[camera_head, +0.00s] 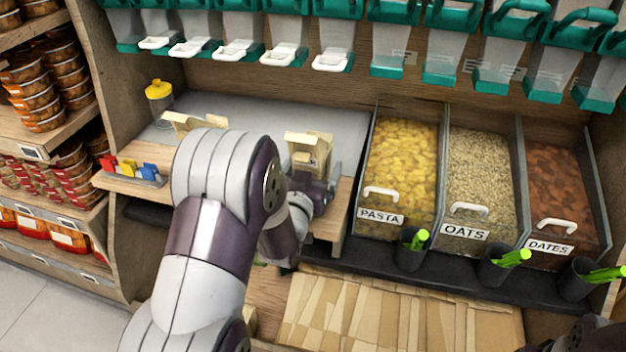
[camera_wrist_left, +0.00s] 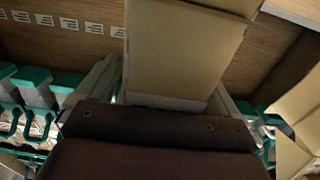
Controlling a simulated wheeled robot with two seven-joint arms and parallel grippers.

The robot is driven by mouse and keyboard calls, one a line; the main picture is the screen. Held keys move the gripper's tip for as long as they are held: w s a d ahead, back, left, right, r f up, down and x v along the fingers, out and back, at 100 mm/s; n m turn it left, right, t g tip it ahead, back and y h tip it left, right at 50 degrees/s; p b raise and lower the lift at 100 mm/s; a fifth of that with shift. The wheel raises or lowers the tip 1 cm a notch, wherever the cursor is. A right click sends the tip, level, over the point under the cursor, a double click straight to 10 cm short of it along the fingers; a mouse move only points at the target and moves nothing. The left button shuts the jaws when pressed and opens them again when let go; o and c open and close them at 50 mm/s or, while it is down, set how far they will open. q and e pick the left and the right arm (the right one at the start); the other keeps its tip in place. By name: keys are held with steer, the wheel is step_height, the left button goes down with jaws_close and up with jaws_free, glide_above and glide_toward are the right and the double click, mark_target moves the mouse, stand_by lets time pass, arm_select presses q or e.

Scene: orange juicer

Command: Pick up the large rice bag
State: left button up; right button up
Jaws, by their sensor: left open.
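A brown paper bag with an open top (camera_head: 308,152) stands on the grey counter in the head view. It also fills the upper middle of the left wrist view (camera_wrist_left: 185,50). No label shows on it, so I cannot tell that it holds rice. My left gripper (camera_head: 316,182) is low at the near side of this bag. In the left wrist view the open fingers (camera_wrist_left: 162,92) lie on either side of the bag's lower visible part; contact cannot be told. A second paper bag (camera_head: 195,122) stands to the left, partly hidden by my left arm. My right gripper is out of view.
A yellow-lidded jar (camera_head: 159,97) stands at the back left and small coloured items (camera_head: 133,170) lie at the left edge. Bins of pasta (camera_head: 400,165), oats (camera_head: 482,170) and dates (camera_head: 560,185) stand to the right. Dispensers (camera_head: 332,62) hang above. Flat brown paper (camera_head: 385,315) lies below.

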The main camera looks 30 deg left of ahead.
arm_select(q)
steer(key=c, duration=1.4)
